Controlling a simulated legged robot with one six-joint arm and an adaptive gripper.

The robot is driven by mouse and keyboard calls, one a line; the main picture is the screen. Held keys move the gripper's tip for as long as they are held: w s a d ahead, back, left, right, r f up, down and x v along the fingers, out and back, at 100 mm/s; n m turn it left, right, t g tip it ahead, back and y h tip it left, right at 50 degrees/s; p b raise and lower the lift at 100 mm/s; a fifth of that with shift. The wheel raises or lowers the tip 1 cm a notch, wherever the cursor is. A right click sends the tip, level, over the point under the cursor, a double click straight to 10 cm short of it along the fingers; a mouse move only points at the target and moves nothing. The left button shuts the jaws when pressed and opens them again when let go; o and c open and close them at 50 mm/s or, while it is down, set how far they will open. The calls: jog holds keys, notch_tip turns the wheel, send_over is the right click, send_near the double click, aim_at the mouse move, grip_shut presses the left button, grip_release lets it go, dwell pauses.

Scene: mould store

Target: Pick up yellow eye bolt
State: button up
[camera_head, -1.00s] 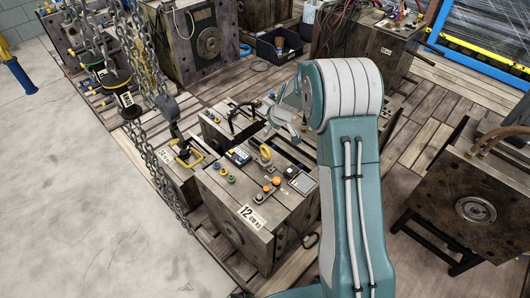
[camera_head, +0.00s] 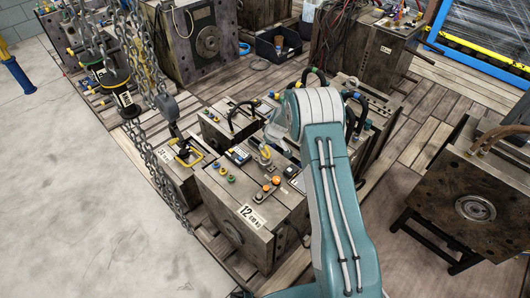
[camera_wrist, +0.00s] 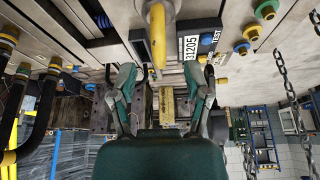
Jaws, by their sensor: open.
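The yellow eye bolt (camera_head: 266,151) stands on top of the mould block, partly covered by my gripper in the head view. In the wrist view the eye bolt (camera_wrist: 158,36) appears nearly edge-on as a yellow bar on a pale round base. My gripper (camera_wrist: 167,72) is open and empty, with one finger to each side of the bolt's line. The bolt lies just beyond the fingertips, nearer the left one; contact is not visible. In the head view my gripper (camera_head: 277,138) is partly hidden by my wrist.
A dark labelled device (camera_wrist: 200,42) sits close right of the bolt. Orange knobs (camera_head: 271,185) and a handheld device (camera_head: 238,156) share the block (camera_head: 257,215). Black hoses (camera_wrist: 38,105) arch at the wrist view's left.

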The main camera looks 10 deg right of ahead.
jog(key=shift+x, duration=1.4)
grip_shut()
jog(key=shift+r, duration=0.1)
notch_tip(320, 180, up, 3)
jog(key=shift+w+r, duration=0.15)
jog(key=s+r, duration=0.9)
jog(key=s, duration=0.5)
jog(key=shift+r, duration=0.35)
jog(key=shift+s, duration=0.15)
